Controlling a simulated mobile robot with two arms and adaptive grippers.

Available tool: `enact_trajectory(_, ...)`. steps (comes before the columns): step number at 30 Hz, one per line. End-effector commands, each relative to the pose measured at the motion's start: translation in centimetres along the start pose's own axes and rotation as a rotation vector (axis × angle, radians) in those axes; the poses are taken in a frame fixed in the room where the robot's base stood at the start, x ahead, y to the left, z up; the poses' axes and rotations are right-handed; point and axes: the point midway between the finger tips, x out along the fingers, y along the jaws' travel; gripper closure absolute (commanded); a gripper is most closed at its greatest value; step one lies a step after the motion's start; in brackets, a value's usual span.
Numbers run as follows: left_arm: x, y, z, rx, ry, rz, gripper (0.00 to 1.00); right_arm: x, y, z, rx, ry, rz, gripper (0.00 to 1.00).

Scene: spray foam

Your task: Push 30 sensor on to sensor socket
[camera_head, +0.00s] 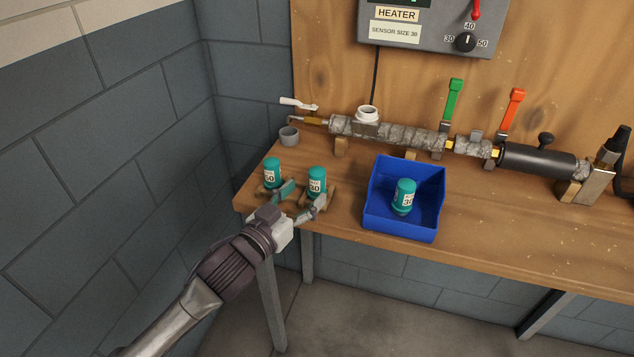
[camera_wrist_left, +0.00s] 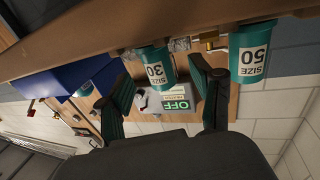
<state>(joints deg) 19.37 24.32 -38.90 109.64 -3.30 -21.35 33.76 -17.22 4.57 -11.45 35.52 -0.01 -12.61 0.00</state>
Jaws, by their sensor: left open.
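A teal sensor labelled 30 (camera_head: 317,178) stands upright on a small wooden holder near the bench's front left. My left gripper (camera_head: 301,199) is open and empty just in front of it. In the left wrist view the sensor (camera_wrist_left: 155,68) appears between the two spread fingers (camera_wrist_left: 163,80); whether it is fully between them in depth I cannot tell. A second 30 sensor (camera_head: 404,194) stands in the blue bin. A sensor marked 50 (camera_head: 272,171) stands left of the first. The white round socket (camera_head: 367,113) on the pipe looks empty. My right gripper is out of view.
The blue bin (camera_head: 437,218) stands right of the sensors. The pipe (camera_head: 400,134) with green (camera_head: 453,100) and red (camera_head: 514,105) levers runs along the back. A grey cup (camera_head: 289,136) is near its left end. The heater box (camera_head: 435,25) hangs above.

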Motion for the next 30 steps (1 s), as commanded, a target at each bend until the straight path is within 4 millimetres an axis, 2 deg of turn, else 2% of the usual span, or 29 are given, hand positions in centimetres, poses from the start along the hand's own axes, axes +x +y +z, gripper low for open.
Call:
enact_trajectory(4,2.1,0.2,-0.9,-0.001,0.003,0.000,0.35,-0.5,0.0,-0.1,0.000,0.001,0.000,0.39)
enact_trajectory(9,4.3,0.3,-0.9,0.000,0.002,0.000,0.35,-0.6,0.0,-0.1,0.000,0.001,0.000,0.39)
enact_trajectory(18,4.9,0.3,-0.8,0.000,0.000,0.000,0.35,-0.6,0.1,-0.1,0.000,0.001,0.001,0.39)
enact_trajectory(20,4.9,0.3,-0.8,0.000,0.000,0.000,0.43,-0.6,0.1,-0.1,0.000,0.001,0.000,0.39)
enact_trajectory(30,4.8,0.3,-0.8,0.000,0.000,0.000,1.00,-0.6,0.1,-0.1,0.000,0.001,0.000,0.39)
